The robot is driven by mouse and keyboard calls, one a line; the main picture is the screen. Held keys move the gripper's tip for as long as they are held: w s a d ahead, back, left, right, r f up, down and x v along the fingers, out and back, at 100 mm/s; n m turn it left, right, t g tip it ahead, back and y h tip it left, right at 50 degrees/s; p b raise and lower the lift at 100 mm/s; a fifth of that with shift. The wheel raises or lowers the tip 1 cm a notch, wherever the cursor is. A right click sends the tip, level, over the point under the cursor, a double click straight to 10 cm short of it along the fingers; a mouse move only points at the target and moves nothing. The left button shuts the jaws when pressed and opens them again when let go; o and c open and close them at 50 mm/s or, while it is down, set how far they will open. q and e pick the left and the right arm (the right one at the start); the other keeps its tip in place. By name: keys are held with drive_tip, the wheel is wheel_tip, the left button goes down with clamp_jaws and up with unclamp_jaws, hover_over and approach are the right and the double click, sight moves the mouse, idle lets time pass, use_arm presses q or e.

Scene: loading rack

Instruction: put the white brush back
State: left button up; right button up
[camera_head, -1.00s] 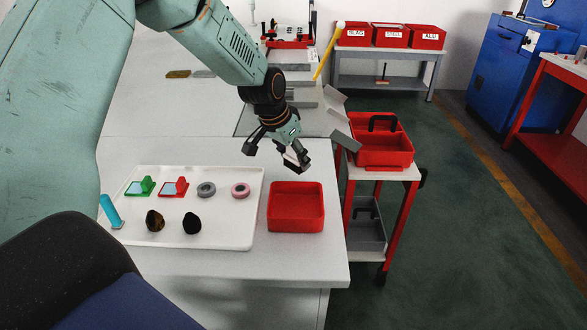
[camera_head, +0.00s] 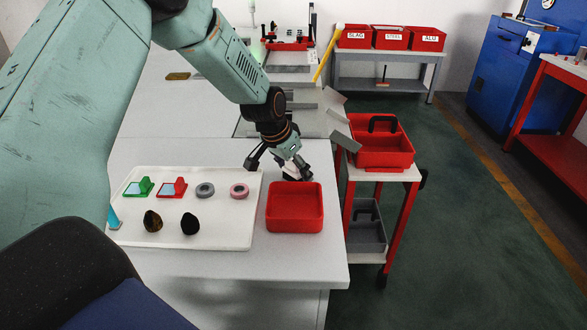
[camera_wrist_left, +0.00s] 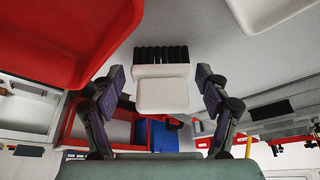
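The white brush (camera_wrist_left: 163,92) with black bristles (camera_wrist_left: 161,55) shows in the middle of the left wrist view, its bristles towards the grey table top. My left gripper (camera_wrist_left: 160,82) has a finger on each side of it, with a visible gap on both sides, so it looks open around the brush. In the head view my left gripper (camera_head: 280,171) is low over the table, just behind the red bin (camera_head: 295,226). A small white part of the brush (camera_head: 290,168) shows between its fingers. Whether the brush touches the table cannot be told. My right gripper is not in view.
A white tray (camera_head: 215,240) left of the red bin holds green and red pieces, two rings, two dark lumps and a blue item. A red tool carrier (camera_head: 385,158) stands on a cart at the right. Grey metal bars lie behind the gripper. The table's right edge is close.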

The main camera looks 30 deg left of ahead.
use_arm(q)
drive_tip(key=shift+s+a, duration=0.1)
drive_tip(key=shift+r, duration=0.5)
drive_tip(key=p+v, duration=0.3)
drive_tip(key=v, duration=0.8)
drive_tip(key=shift+r, duration=0.25)
drive_tip(key=shift+o, duration=0.2)
drive_tip(key=shift+s+a, duration=0.1)
drive_tip(key=shift+s, duration=0.05)
